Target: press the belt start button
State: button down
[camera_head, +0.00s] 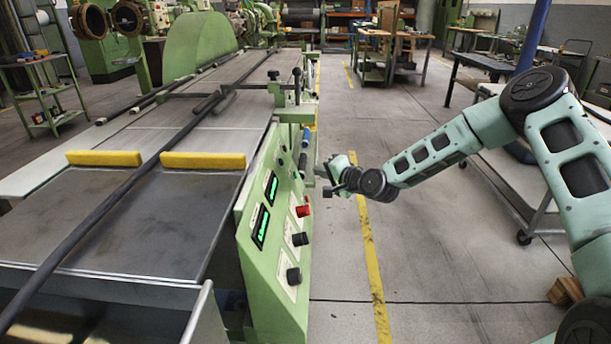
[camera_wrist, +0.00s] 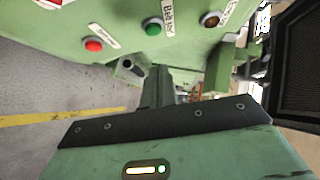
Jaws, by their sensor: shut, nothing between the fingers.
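My gripper (camera_head: 322,171) is shut and empty, reaching in from the right beside the side panel of the green machine. In the wrist view its narrow fingers (camera_wrist: 157,74) point up toward the green panel, just below a green button (camera_wrist: 153,29). A partly legible label that seems to begin with "Belt" stands next to this button. A red button (camera_wrist: 93,44) is to its left and a dark brown button (camera_wrist: 211,18) to its right. Whether the fingertips touch the panel cannot be told. In the head view the green button cannot be picked out near my gripper.
The console (camera_head: 272,240) carries two green displays, a red button (camera_head: 303,210) and black knobs. The conveyor bed with yellow blocks (camera_head: 203,161) lies left of it. A metal table (camera_head: 510,170) stands at the right. Floor with a yellow line (camera_head: 371,255) is clear between.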

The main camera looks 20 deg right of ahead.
aim_at(295, 175)
jog(key=a, duration=0.1)
jog(key=w+a+f, duration=0.2)
jog(key=a, duration=0.1)
jog(key=shift+w, duration=0.2)
